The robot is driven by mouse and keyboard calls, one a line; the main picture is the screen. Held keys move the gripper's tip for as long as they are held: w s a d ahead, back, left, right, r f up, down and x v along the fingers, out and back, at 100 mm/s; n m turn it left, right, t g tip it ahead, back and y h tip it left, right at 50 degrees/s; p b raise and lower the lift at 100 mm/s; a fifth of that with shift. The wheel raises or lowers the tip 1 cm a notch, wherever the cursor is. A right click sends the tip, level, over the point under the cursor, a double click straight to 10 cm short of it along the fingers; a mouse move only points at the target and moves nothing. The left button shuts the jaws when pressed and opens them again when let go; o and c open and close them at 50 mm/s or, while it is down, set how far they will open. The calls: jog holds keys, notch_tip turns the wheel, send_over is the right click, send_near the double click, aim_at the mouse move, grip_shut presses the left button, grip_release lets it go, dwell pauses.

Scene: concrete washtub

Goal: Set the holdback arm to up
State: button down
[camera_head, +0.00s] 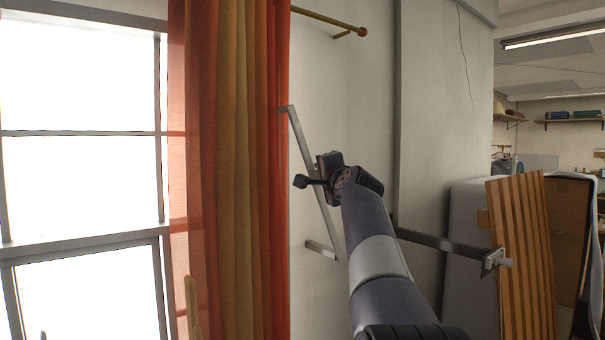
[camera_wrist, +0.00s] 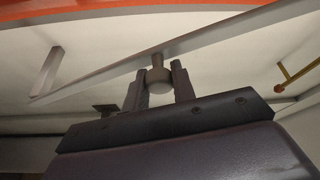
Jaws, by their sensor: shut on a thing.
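The holdback arm (camera_head: 304,142) is a light grey flat bar on the wall beside the curtain (camera_head: 230,170). It is steeply tilted, with its top end leaning left at the curtain's edge and its low end by a short wall bracket (camera_head: 320,249). In the wrist view the bar (camera_wrist: 100,79) runs diagonally and carries a round grey knob (camera_wrist: 158,76). My gripper (camera_wrist: 159,84) is shut on this knob, one finger on each side. In the head view my gripper (camera_head: 329,172) is at the bar's middle and hides part of it; the knob is hidden there.
A bright window (camera_head: 80,180) is at the left. A brass curtain rod (camera_head: 325,20) juts out above. To the right, a second grey bar (camera_head: 440,241) with an end knob sticks out near a slatted wooden panel (camera_head: 525,255). Plain wall lies behind my gripper.

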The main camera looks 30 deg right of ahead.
jog(key=w+d+r+m+g+p, duration=0.1)
jog(key=d+m+p, duration=0.2)
jog(key=d, duration=0.6)
jog(key=shift+w+r+m+g+p, duration=0.3)
jog(key=shift+w+r+p, duration=0.1)
jog(key=shift+p, duration=0.5)
jog(key=c, duration=1.2)
grip_release()
jog(key=shift+r, duration=0.1)
jog(key=b+v, duration=0.4)
jog(key=v, duration=0.7)
jog(key=shift+d+b, duration=0.1)
jog(key=shift+b, duration=0.3)
